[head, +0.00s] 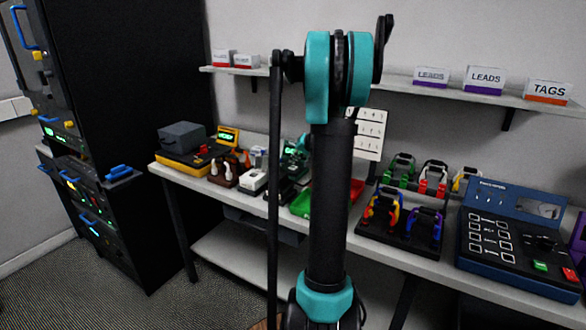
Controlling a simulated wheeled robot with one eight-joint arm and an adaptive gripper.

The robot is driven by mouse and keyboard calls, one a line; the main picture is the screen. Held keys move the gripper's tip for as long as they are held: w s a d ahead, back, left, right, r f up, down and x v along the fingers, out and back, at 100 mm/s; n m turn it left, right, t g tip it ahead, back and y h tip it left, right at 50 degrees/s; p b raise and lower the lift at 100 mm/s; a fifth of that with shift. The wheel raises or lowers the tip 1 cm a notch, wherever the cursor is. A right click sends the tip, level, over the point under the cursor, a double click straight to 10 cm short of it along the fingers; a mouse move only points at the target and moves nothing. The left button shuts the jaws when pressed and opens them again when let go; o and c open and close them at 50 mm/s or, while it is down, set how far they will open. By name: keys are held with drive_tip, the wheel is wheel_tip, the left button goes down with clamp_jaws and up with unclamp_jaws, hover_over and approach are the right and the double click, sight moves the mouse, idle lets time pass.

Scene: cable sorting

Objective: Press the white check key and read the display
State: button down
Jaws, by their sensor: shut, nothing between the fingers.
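A blue console (480,262) stands at the right end of the bench, with white-outlined pads, a green key (540,266), a red key (570,275) and a raised back panel (513,203). I cannot make out a white check key or a readable display. My arm's upright link and teal joint fill the middle of the view.
A white box-like device (253,182) and a yellow-based unit (183,160) stand on the bench's left. A shelf (415,85) holds labelled boxes. A black rack (130,80) stands left.

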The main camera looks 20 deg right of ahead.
sight(294, 167)
drive_tip(key=shift+r, duration=2.5)
